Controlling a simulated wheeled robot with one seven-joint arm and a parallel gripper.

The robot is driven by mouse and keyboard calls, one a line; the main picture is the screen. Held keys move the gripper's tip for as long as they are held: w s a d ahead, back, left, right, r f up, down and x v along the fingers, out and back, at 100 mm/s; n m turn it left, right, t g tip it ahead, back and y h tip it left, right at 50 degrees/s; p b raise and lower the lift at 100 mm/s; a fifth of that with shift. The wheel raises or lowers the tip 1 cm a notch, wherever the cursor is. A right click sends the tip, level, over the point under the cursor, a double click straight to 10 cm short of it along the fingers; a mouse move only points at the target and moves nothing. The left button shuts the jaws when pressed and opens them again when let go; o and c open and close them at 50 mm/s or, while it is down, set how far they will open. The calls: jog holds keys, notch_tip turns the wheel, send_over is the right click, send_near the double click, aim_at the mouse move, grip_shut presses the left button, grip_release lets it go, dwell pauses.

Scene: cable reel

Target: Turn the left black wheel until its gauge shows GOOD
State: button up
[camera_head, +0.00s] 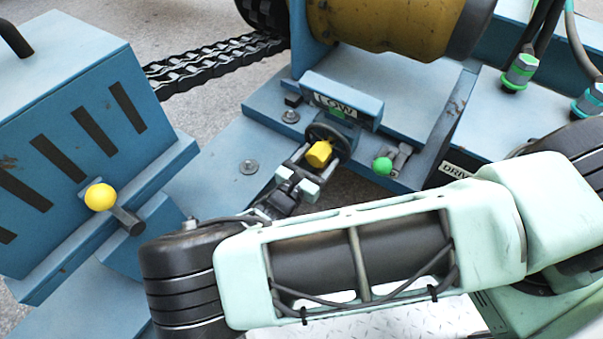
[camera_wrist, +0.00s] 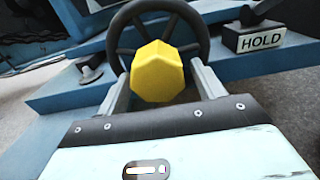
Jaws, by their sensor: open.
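The black wheel (camera_head: 343,134) stands upright at the front of the blue housing, with a yellow faceted knob (camera_head: 319,153) at its middle. The gauge panel (camera_head: 335,105) just above it reads LOW, with a green mark partly over it. My gripper (camera_head: 311,161) is at the wheel, its open fingers to either side of the yellow knob. In the wrist view the wheel (camera_wrist: 124,40) rises behind the knob (camera_wrist: 158,72), and my fingers (camera_wrist: 160,85) flank the knob. I cannot tell whether they touch it. No second wheel shows clearly.
A green-knobbed lever (camera_head: 383,166) sits just right of the wheel; a HOLD label (camera_wrist: 262,39) shows there in the wrist view. A DRIVE label (camera_head: 456,170) is farther right. A yellow-knobbed lever (camera_head: 101,197) sticks out of the left blue box (camera_head: 80,110). A yellow drum (camera_head: 390,25) is behind.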

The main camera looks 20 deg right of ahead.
jog(key=p+v, duration=0.3)
jog(key=v, duration=1.4)
dwell(0.6)
jog(key=shift+d+f+b, duration=0.15)
jog(key=shift+f+b, duration=0.15)
jog(key=shift+b, duration=0.15)
jog(key=shift+c, duration=0.2)
jog(key=b+x, duration=0.4)
jog(key=x, duration=1.3)
jog(key=shift+w+d+r, duration=0.1)
jog(key=shift+w, duration=0.05)
jog(key=c, duration=1.4)
